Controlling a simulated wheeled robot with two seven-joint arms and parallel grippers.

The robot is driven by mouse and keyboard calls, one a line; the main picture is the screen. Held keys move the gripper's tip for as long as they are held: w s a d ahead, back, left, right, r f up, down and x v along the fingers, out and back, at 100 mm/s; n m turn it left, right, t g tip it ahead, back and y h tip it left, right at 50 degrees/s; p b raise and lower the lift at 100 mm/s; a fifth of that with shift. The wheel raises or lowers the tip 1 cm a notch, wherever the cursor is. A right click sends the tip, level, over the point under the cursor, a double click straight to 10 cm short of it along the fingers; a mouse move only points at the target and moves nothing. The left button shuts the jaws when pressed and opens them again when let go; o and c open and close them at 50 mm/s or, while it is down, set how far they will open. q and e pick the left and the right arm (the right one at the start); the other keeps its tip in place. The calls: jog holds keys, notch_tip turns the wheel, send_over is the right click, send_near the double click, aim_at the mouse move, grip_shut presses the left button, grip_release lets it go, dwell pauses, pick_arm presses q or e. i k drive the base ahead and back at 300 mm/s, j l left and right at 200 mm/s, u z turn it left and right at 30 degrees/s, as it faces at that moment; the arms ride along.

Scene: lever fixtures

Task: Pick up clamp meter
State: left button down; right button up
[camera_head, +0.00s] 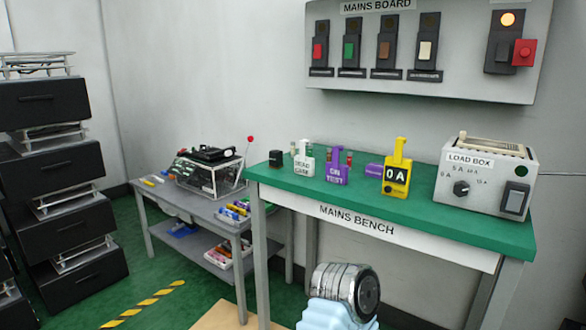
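The yellow clamp meter (397,170) stands upright on the green top of the mains bench (450,226). Its black display reads "0 A" and its narrow jaw end points up. It is toward the right of the bench, left of the load box (485,176), with a gap between them. Neither of my grippers shows. A silver, round-ended part with light blue below it rises at the bottom centre; it looks like a link of my own arm, well below and apart from the meter.
A purple "ON TEST" piece (337,172) and a white labelled piece (304,164) stand left of the meter. The mains board (420,72) hangs on the wall above. A grey cart (190,208) is at left, black drawers (65,213) farther left. The bench's front strip is clear.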

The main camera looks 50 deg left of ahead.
aim_at(397, 170)
jog(key=u, duration=1.05)
